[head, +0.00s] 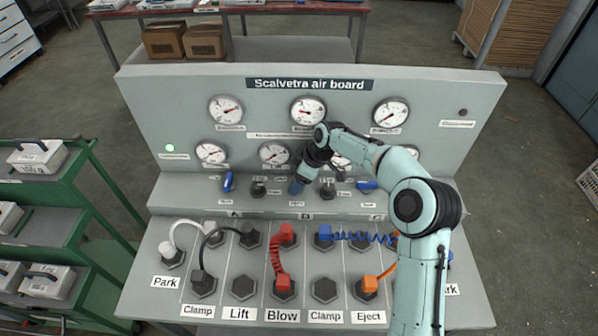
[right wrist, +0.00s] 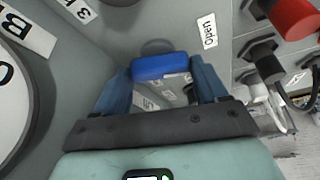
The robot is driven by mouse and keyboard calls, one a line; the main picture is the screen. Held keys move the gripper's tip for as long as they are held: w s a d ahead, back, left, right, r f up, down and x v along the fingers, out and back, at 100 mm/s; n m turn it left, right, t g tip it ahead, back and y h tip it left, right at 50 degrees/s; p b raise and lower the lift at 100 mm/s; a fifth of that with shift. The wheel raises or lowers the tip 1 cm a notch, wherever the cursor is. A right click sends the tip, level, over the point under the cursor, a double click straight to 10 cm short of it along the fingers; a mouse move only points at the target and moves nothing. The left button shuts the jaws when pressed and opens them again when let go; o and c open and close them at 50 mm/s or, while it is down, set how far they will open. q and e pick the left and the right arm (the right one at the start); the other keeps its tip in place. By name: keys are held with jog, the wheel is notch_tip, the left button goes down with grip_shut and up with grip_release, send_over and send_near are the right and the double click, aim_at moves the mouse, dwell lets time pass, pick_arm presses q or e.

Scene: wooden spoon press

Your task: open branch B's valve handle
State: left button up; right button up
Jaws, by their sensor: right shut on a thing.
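Branch B's blue valve handle (right wrist: 160,66) lies between the two fingers of my right gripper (right wrist: 161,82) in the right wrist view. The fingers are shut on its two ends. An "Open" label (right wrist: 209,30) stands on the panel to the right of the handle. In the head view my right gripper (head: 300,183) reaches down to the ledge above the B label (head: 306,216), and the gripper largely hides the handle there. My left gripper is not in view.
Blue handles of branch A (head: 228,181) and branch C (head: 367,185) sit to either side. Black knobs (head: 258,188) stand between them. Gauges (head: 274,154) line the upright panel. Hoses, such as the red one (head: 276,262), plug into the lower deck.

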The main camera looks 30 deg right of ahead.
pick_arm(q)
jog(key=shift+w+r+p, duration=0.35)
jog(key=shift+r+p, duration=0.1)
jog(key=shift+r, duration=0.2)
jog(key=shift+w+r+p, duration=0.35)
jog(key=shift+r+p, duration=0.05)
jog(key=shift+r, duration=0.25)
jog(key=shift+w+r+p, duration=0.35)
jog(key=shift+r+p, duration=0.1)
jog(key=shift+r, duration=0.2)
pick_arm(e)
jog(key=shift+n+g+y, duration=0.4)
jog(key=shift+n+g, duration=0.1)
jog(key=shift+n, duration=1.2)
jog(key=o, duration=1.1)
jog(key=shift+c, duration=0.2)
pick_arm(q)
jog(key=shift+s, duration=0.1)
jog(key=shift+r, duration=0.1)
pick_arm(e)
jog(key=shift+w+d+r, duration=0.1)
jog(key=shift+r, duration=0.15)
